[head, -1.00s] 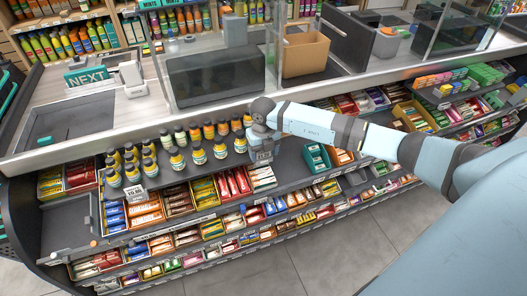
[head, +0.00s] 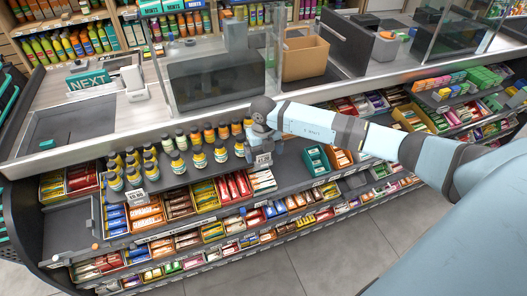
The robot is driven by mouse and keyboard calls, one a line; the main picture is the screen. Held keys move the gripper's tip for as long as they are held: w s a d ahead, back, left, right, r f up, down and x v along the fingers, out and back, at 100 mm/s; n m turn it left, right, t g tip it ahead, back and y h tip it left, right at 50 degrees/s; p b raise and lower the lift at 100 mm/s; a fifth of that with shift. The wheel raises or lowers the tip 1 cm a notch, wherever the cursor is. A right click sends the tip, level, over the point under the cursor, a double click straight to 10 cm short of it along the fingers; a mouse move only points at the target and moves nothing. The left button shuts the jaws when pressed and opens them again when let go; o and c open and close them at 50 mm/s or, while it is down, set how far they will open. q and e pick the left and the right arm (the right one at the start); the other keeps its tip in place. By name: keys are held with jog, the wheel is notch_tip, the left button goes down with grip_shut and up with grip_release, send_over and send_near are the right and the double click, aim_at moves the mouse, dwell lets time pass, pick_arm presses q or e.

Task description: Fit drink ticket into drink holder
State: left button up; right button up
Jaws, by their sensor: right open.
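My right gripper (head: 262,146) points down over the front of the drinks shelf, just right of the bottles. It is open, and its fingers are small and dark in the head view. A small pale ticket with dark print (head: 263,160) shows directly below the fingers, near the shelf's front edge. The holder behind or under it is too small to make out, so I cannot tell how deep the ticket sits. Another printed white ticket (head: 135,198) stands at the shelf edge below the left bottles. My left gripper is not in view.
Several dark-capped bottles (head: 196,157) stand left of my right gripper. A teal box (head: 316,159) stands close on its right. Candy trays (head: 147,216) fill the tiers below.

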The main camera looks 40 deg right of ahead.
notch_tip(320, 180, up, 14)
jog(key=shift+b, duration=0.4)
jog(key=shift+f, duration=0.15)
